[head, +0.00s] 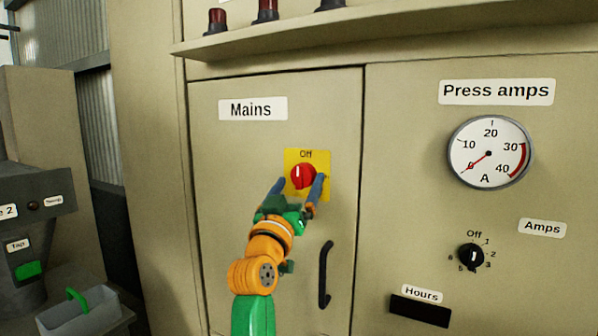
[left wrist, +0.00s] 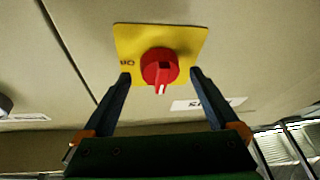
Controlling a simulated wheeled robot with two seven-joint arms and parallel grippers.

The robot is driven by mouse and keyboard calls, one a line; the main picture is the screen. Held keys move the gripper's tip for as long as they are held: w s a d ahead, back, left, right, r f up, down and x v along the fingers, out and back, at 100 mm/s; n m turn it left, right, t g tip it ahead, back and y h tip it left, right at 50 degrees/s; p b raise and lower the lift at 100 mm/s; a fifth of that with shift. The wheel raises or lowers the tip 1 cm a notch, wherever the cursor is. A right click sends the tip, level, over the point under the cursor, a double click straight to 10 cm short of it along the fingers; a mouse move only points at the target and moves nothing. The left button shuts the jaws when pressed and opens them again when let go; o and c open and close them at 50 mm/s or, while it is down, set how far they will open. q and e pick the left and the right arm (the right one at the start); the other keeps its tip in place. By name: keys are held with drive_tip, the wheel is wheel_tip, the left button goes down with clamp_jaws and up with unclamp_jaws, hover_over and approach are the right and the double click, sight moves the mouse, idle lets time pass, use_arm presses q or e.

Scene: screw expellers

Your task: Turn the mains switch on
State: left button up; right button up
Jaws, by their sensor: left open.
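The mains switch (head: 303,176) is a red rotary knob on a yellow plate (head: 292,158) under the "Mains" label (head: 252,109). "Off" is printed above the knob, and its white mark is upright in the head view. My left gripper (head: 299,183) is open, with one finger on each side of the knob. In the left wrist view the knob (left wrist: 159,68) lies between and just beyond the two fingertips (left wrist: 160,77). There is a visible gap on each side, and I see no contact. My right gripper is not in view.
A black door handle (head: 325,274) stands out below the switch. To the right are the press amps gauge (head: 490,153), reading about 0, and a black selector knob (head: 470,256). A ledge (head: 390,27) juts out above. A grey bin (head: 80,312) sits at lower left.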

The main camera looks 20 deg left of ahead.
use_arm(q)
drive_tip(key=shift+w+r, duration=0.1)
drive_tip(key=shift+w, duration=0.4)
clamp_jaws()
drive_tip(key=shift+s+a, duration=0.1)
